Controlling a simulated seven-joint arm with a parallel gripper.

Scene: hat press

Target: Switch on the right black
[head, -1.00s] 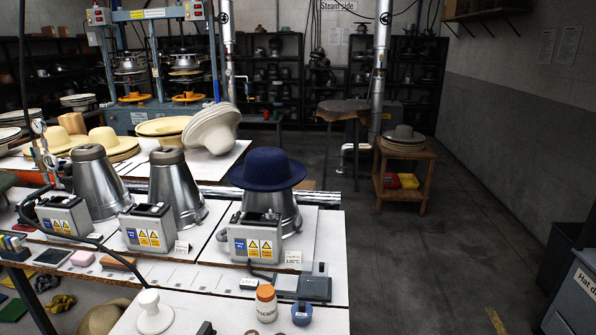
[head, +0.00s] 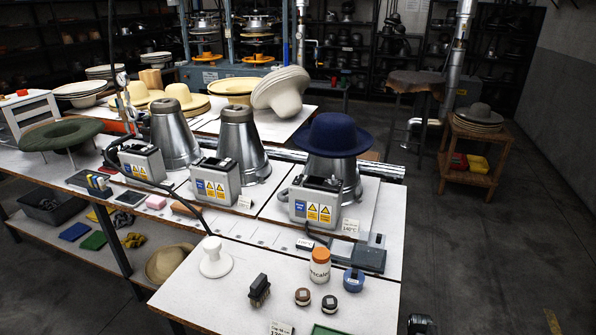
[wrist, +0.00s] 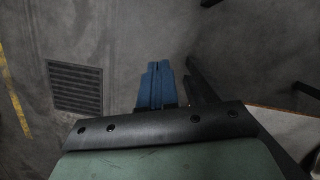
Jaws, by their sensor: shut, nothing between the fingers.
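Three steel hat blocks stand in a row on the white bench, each with a grey control box in front. The right block (head: 350,174) wears a navy blue felt hat (head: 338,133). Its control box (head: 314,205) has a dark top and blue and yellow labels; the switch itself is too small to make out. The middle block (head: 241,141) and left block (head: 172,131) are bare. My gripper (wrist: 157,70) shows in the wrist view as blue fingers shut together, empty, above the grey floor. I cannot make it out for certain in the head view.
On the bench front are a white knob-topped stand (head: 215,262), a brush (head: 259,290), an orange-lidded jar (head: 320,265) and a blue round tin (head: 354,280). A black cable (head: 165,188) runs by the boxes. Open floor (head: 470,260) lies right of the bench.

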